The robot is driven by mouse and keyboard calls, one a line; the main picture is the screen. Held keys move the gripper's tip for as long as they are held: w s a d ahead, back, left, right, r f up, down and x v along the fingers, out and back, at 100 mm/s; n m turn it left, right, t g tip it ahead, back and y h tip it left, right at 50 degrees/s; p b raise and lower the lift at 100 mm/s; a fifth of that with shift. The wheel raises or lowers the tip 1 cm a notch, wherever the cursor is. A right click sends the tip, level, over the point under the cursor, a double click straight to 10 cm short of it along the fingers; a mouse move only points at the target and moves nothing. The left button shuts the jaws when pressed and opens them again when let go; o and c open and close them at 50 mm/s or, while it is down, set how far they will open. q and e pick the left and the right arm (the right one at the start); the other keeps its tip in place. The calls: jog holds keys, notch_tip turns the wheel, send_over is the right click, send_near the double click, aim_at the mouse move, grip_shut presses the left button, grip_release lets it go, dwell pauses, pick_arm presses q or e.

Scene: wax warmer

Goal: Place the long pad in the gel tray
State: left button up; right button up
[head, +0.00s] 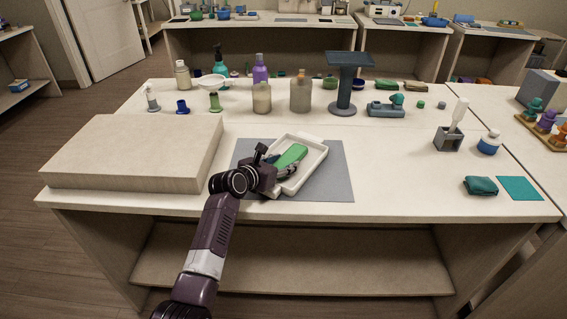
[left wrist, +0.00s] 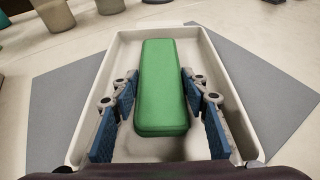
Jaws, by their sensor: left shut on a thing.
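The long pad (head: 290,157) is a green block with rounded edges. In the left wrist view the long pad (left wrist: 162,85) lies lengthwise within the walls of the gel tray. The gel tray (head: 318,152) is white and shallow, and its rim also shows in the left wrist view (left wrist: 222,75). My left gripper (head: 284,170) reaches over the tray's near left side. In the left wrist view its blue-padded fingers (left wrist: 162,98) stand on both sides of the pad, shut on it. Whether the pad rests on the tray floor is hard to tell. My right gripper is out of view.
The tray stands on a grey mat (head: 335,185). A thick pale slab (head: 130,150) lies to the left. Several bottles and jars, with a dark pedestal stand (head: 346,80), line the back. The table between mat and cloth is clear.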

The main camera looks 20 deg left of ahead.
pick_arm(q)
jog(key=shift+r, duration=0.1)
jog(key=o, duration=1.2)
jog(key=shift+o, duration=0.2)
jog(key=v, duration=1.2)
